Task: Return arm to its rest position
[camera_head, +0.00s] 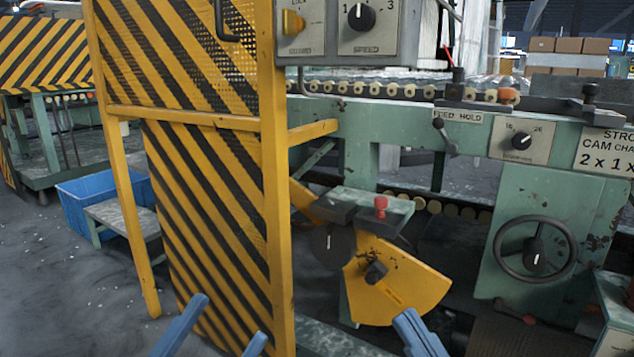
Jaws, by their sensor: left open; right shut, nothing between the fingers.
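My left gripper (230,317) shows at the bottom, left of centre. Its two blue fingers are apart and nothing shows between them. It is in front of the lower part of the striped yellow and black guard (212,230); I cannot tell the gap. My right gripper (412,322) shows at the bottom, right of centre. Its blue fingers are together with nothing held.
A blue crate (85,198) and small bench (125,215) stand left of the guard. Floor at lower left is open.

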